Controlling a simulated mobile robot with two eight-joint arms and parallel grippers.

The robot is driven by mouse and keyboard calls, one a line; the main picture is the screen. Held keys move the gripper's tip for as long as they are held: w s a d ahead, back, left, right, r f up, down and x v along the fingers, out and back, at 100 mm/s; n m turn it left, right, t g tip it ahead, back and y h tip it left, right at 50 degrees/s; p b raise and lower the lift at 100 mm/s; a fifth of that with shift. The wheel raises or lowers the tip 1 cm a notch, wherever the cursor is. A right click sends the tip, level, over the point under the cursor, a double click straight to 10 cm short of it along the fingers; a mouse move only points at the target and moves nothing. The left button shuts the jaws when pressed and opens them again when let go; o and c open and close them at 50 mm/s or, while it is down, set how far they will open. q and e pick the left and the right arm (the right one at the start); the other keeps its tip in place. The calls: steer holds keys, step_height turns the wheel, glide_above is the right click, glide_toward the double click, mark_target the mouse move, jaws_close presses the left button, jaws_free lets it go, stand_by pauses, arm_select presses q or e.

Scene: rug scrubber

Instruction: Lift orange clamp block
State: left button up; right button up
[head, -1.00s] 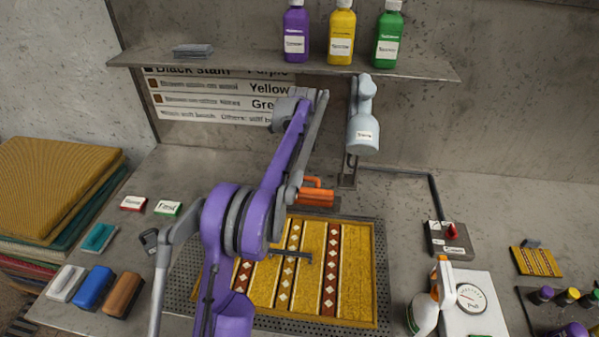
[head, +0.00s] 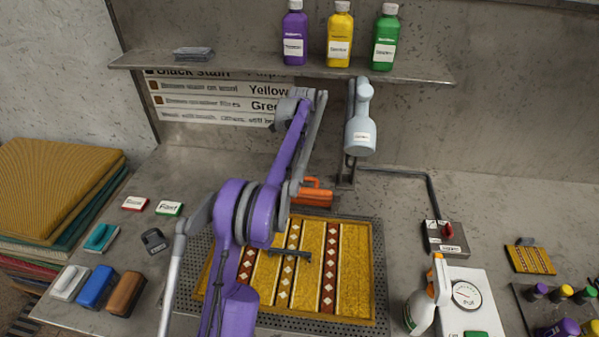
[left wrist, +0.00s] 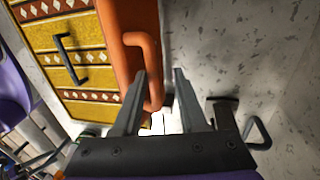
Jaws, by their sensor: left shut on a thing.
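The orange clamp block (head: 314,197) sits at the back edge of the yellow patterned rug (head: 355,270), with its bar handle on top. In the left wrist view the block (left wrist: 128,25) lies along the rug's edge, and its handle (left wrist: 152,65) reaches down between the fingers. My left gripper (left wrist: 162,85) is shut on this handle. In the head view its fingers are hidden behind my purple arm. I cannot tell whether the block is clear of the surface beneath it. My right gripper is not in view.
A grey-blue spray head (head: 360,135) hangs behind and to the right of the block. Purple, yellow and green bottles (head: 340,35) stand on the shelf (head: 430,72) above. A spray bottle (head: 430,300) and a scale (head: 467,292) are at right. Brushes (head: 95,287) lie at left.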

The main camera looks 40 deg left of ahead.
arm_select(q)
steer(key=shift+o, duration=1.2)
steer(key=shift+w+a+f, duration=0.25)
steer(key=shift+w+f, duration=0.05)
steer(key=shift+w, duration=0.1)
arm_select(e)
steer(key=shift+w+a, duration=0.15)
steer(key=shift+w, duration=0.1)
arm_select(q)
steer(key=shift+w, duration=0.1)
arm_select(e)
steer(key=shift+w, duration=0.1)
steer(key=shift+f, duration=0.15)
